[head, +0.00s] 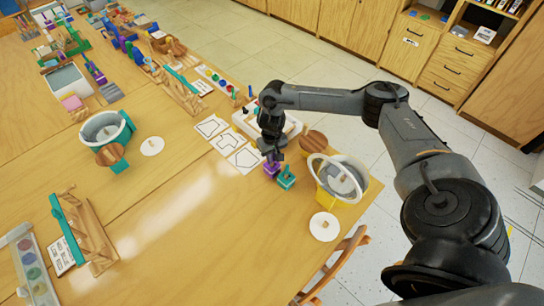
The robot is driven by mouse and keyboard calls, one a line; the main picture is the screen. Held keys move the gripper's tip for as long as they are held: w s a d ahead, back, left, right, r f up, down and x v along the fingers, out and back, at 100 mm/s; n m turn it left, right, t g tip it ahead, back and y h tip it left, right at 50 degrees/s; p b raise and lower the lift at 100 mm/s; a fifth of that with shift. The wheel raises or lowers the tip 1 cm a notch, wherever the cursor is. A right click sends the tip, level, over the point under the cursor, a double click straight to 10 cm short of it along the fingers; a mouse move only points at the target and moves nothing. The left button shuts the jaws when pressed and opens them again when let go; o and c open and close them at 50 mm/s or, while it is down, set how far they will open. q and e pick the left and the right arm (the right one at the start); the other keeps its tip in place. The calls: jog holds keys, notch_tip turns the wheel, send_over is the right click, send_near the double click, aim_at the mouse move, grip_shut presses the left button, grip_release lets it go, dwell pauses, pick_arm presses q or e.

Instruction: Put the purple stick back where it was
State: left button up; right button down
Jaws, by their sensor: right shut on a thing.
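My right gripper (271,155) points down over the table's right part. It is shut, and a small purple piece (271,169) shows directly at its fingertips; I take this to be the purple stick, but its shape is mostly hidden by the fingers. A teal piece (286,179) stands close beside it on the right. I cannot tell whether the purple piece touches the table. My left gripper is not in view.
A white and yellow bucket (352,193) stands right of the gripper, with a white disc (324,226) in front. White outline cards (228,142) lie to the left, and a white tray (293,130) is behind. The wooden table (190,220) is clear in the middle.

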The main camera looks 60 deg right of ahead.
jog(key=shift+f, duration=0.1)
jog(key=c, duration=1.1)
grip_release()
jog(key=shift+c, duration=0.2)
